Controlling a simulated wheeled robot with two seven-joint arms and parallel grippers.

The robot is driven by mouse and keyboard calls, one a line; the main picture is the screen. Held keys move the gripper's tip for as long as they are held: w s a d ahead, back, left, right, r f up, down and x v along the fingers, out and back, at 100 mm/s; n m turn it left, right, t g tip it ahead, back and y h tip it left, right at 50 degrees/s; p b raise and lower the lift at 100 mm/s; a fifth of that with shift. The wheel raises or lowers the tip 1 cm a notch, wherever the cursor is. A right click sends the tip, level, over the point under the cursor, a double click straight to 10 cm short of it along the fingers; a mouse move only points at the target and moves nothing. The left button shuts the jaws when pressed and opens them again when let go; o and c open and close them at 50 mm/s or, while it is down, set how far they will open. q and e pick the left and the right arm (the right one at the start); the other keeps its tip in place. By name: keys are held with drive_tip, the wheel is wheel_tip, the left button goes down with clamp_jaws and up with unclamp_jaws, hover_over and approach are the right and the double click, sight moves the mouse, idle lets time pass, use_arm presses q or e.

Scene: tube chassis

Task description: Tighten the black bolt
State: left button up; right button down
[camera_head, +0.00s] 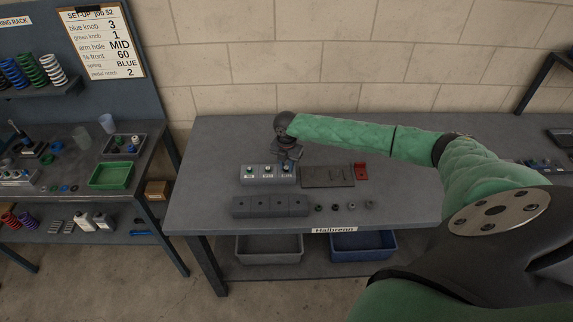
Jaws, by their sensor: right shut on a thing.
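My right arm reaches in from the right across the workbench, and my right gripper (288,156) points down just behind the right end of a grey block with several labelled, colour-topped pieces (267,176). The gripper is shut on a small dark thing, mostly hidden by the fingers. I cannot make out for sure whether it is the black bolt. A dark block with holes in its top (270,207) lies at the bench's front edge. Several small dark round parts (320,208) stand in a row to its right. My left gripper is not in view.
A flat dark plate (327,176) and a red piece (361,171) lie right of the grey block. A grey bin (269,249) and a blue bin (362,246) sit under the bench. A side bench at left holds a green tray (111,175). The bench's left end is clear.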

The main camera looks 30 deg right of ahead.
drive_tip(key=m, duration=0.4)
drive_tip(key=shift+m, duration=0.4)
drive_tip(key=m, duration=0.5)
drive_tip(key=shift+f, duration=0.1)
drive_tip(key=shift+m, duration=0.4)
drive_tip(key=c, duration=1.1)
unclamp_jaws()
drive_tip(key=shift+c, duration=0.2)
